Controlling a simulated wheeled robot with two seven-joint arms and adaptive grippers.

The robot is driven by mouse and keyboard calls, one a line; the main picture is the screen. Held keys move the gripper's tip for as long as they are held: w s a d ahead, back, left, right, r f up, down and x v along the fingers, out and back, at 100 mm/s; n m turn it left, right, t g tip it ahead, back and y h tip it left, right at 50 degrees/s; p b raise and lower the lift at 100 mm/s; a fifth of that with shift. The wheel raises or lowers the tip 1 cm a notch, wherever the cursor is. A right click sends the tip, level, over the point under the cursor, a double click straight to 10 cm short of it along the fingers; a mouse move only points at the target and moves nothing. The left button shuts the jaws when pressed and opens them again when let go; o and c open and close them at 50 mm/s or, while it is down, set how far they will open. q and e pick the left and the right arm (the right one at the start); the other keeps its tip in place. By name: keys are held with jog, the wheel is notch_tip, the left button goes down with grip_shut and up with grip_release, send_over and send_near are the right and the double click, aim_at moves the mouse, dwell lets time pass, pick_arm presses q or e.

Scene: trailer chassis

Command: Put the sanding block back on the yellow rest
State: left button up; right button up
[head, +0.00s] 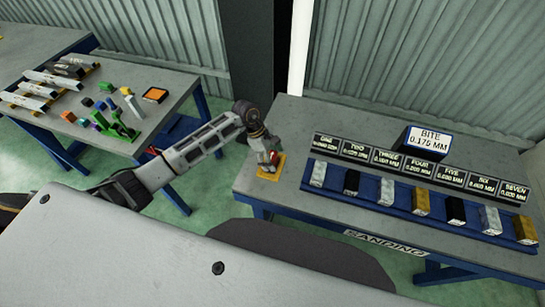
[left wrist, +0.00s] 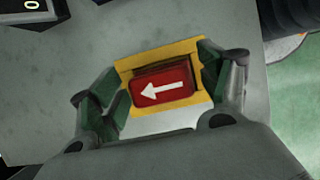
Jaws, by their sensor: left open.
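The sanding block (left wrist: 163,88) is red with a white arrow on its top and a darker brown side. In the left wrist view it lies on the yellow rest (left wrist: 127,66), a little askew to it. My left gripper (left wrist: 158,90) is open, with one green-padded finger on each side of the block. I cannot tell whether either finger touches it. In the head view my left gripper (head: 268,157) is over the yellow rest (head: 278,172) at the left end of the sanding bench and mostly hides the block. My right gripper is not in view.
A blue tray (head: 375,205) with several blocks stands right of the rest, behind it numbered plates and a sign (head: 428,140) reading "BITE 0.175 MM". A grey table (head: 165,85) with coloured parts stands at left. Bare bench top lies around the rest.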

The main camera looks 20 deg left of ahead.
pick_arm(q)
jog(key=shift+r, duration=0.15)
jog(key=shift+w+a+r, duration=0.1)
jog(key=shift+a+r, duration=0.2)
jog(key=shift+r, duration=0.35)
jog(key=b+v, duration=0.2)
jog(key=v, duration=0.8)
jog(key=shift+r, duration=0.25)
dwell(0.4)
